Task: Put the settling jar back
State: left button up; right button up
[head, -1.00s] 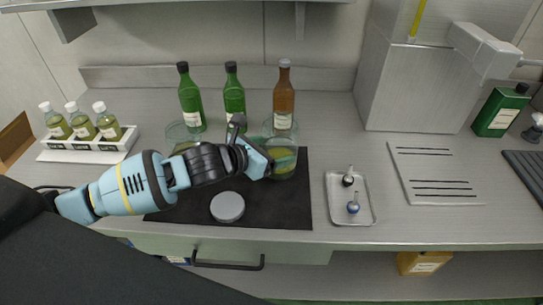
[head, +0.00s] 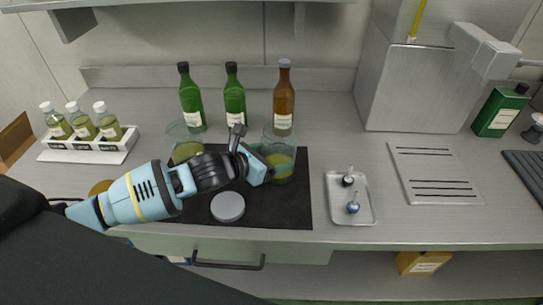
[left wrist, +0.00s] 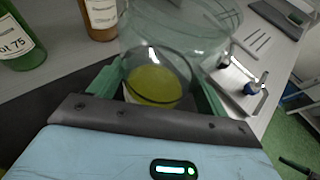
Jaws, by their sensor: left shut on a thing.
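A clear glass jar with yellow-green oil at its bottom (head: 279,160), which I take as the settling jar, is over the right part of the black mat (head: 290,208). My left gripper (head: 265,165) is shut on it from the left. In the left wrist view the jar (left wrist: 157,85) stands between the green fingers, its wide clear upper part above them. I cannot tell whether its base touches the mat. A second glass jar with oil (head: 184,148) is at the mat's back left, partly behind my arm. My right gripper is not in view.
A grey round lid (head: 227,207) lies on the mat. Two green bottles (head: 191,100) (head: 234,98) and a brown bottle (head: 284,100) stand behind. A small tray (head: 336,205) with two small items is to the right. A rack of sample bottles (head: 118,146) is at left.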

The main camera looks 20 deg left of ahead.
pick_arm(q)
jog(key=o, duration=1.7)
jog(key=shift+f, duration=0.1)
jog(key=shift+s+r, duration=0.1)
jog(key=shift+r, duration=0.15)
jog(key=v, duration=1.2)
jog(key=shift+f, duration=0.15)
